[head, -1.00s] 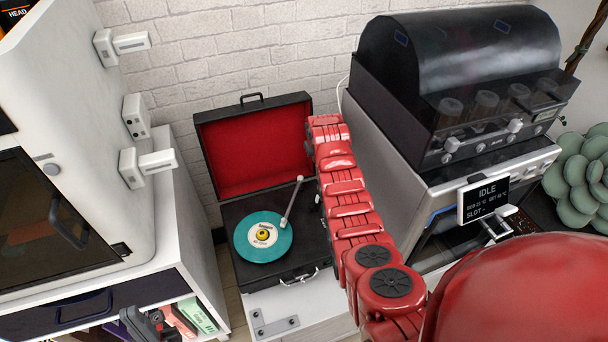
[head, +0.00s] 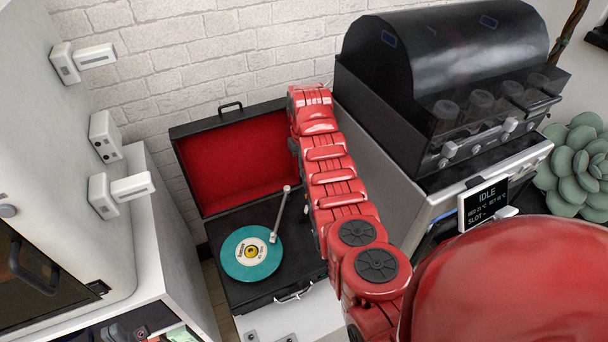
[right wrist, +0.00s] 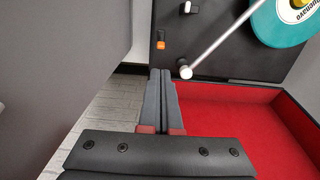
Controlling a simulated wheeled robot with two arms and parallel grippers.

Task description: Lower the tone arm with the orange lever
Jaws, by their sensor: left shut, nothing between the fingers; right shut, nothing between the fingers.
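The record player (head: 240,296) is an open black case with a red-lined lid and a teal record (head: 270,262) on it. Its pale tone arm (head: 280,214) reaches from a pivot at the back right to the record's edge; whether it touches the record I cannot tell. In the right wrist view, the orange lever (right wrist: 161,45) sits on the black deck near the tone arm's pivot (right wrist: 186,72). My right gripper (right wrist: 162,72) is shut and empty, its tips just below the lever in that view. The head view hides it behind my red arm.
A black-hooded machine (head: 450,80) with a display (head: 484,203) stands to the right, close beside my right arm. A white cabinet (head: 60,180) stands to the left. The raised red-lined lid (head: 235,165) and the brick wall (head: 190,60) are behind the deck.

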